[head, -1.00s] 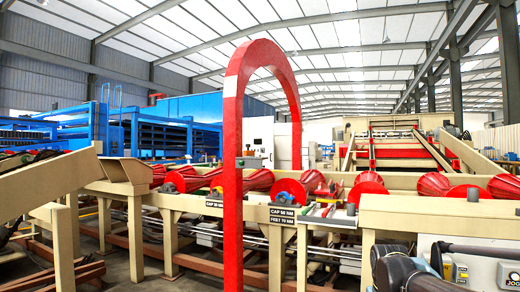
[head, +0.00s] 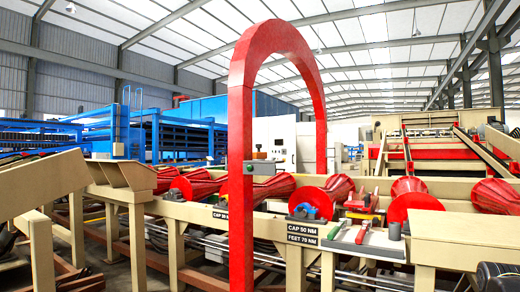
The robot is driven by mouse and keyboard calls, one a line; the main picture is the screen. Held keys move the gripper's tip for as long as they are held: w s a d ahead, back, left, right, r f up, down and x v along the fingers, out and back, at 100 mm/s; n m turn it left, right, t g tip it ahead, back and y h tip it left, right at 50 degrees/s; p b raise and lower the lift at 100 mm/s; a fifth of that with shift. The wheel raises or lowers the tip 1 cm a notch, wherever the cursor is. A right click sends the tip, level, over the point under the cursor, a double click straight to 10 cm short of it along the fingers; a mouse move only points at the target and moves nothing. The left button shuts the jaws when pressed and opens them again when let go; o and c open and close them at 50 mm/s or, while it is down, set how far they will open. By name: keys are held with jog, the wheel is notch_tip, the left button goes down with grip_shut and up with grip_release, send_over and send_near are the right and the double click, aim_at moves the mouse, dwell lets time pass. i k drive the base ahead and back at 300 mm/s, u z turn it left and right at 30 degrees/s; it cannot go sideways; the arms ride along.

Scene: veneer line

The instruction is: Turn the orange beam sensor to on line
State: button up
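I cannot pick out the orange beam sensor for certain. A small orange-red and yellow object (head: 362,204) sits among the red rollers on the line, right of the red arch, too small to identify or to tell which way it faces. A blue part (head: 310,212) stands left of it. My gripper is not visible; only a dark piece, probably of my arm, shows at the bottom right corner, well apart from these objects.
A tall red arch (head: 241,150) stands in front of the line. A beige box (head: 465,235) blocks the lower right.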

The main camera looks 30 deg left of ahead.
aim_at(258, 155)
jog(key=u, duration=0.3)
jog(key=i, duration=0.65)
jog(key=u, duration=0.35)
